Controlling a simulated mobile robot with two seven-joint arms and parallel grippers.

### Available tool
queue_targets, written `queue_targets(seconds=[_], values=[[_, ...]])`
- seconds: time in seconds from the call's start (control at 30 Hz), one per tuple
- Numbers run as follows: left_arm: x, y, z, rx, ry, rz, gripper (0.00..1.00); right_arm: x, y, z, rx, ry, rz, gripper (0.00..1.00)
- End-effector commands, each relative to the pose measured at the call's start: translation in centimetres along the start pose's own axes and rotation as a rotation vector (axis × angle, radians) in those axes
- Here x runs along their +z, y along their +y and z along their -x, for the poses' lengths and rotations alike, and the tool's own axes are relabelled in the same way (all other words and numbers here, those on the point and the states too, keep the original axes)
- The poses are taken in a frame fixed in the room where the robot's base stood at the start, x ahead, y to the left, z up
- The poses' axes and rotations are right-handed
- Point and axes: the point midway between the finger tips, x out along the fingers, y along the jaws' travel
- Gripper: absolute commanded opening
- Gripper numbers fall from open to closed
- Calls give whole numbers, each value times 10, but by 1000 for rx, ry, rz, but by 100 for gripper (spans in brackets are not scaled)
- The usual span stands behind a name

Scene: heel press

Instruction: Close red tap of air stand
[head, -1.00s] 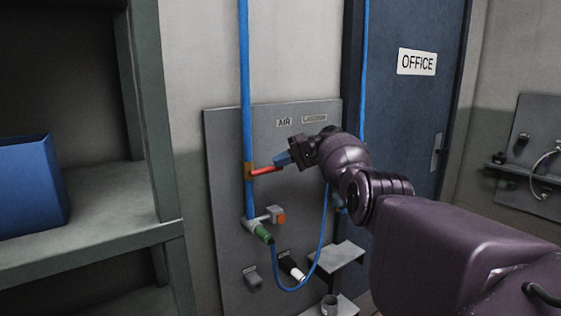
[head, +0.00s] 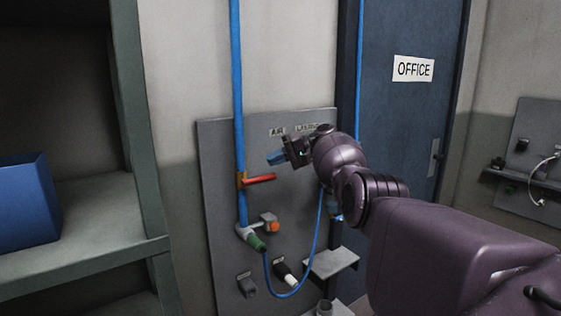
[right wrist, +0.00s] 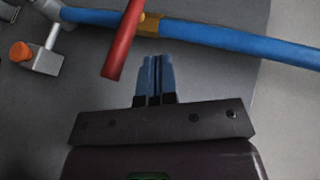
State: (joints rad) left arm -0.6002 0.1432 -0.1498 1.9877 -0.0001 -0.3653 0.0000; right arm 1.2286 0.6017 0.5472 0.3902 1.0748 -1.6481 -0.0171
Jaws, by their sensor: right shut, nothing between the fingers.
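The red tap (head: 260,179) is a lever on a brass fitting (head: 241,180) on the vertical blue pipe of the grey air stand panel (head: 216,160). In the head view the lever sticks out to the right, about across the pipe. My right gripper (head: 274,157) is shut and empty, just above and right of the lever's free end, apart from it. In the right wrist view the blue fingertips (right wrist: 157,62) are together beside the red lever (right wrist: 124,42), with a gap between. My left gripper is not in view.
Below the tap are a grey fitting with an orange button (head: 274,226), a green connector (head: 256,242) and a looping blue hose (head: 316,245). A small grey shelf (head: 332,262) juts out at lower right. A shelf rack with a blue box (head: 28,205) stands left.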

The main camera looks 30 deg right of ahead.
Motion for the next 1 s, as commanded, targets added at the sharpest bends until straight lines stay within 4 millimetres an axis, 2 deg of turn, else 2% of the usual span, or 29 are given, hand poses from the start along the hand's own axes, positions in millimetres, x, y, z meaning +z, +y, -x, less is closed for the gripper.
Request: queue_targets(seconds=[0.03,0.2,0.4,0.5,0.7,1.0], values=[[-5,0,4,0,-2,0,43,-1,-9,-1,0,-1,1,0],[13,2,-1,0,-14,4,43,-1,-4,36,0,2,0,0],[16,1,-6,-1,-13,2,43,-1,-6,73,0,2,0,0],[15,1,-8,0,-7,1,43,-1,-6,84,0,0,-1,0],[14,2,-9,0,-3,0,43,0,-7,97,0,-1,-1,0],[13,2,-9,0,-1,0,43,0,-8,99,0,-1,0,0]])
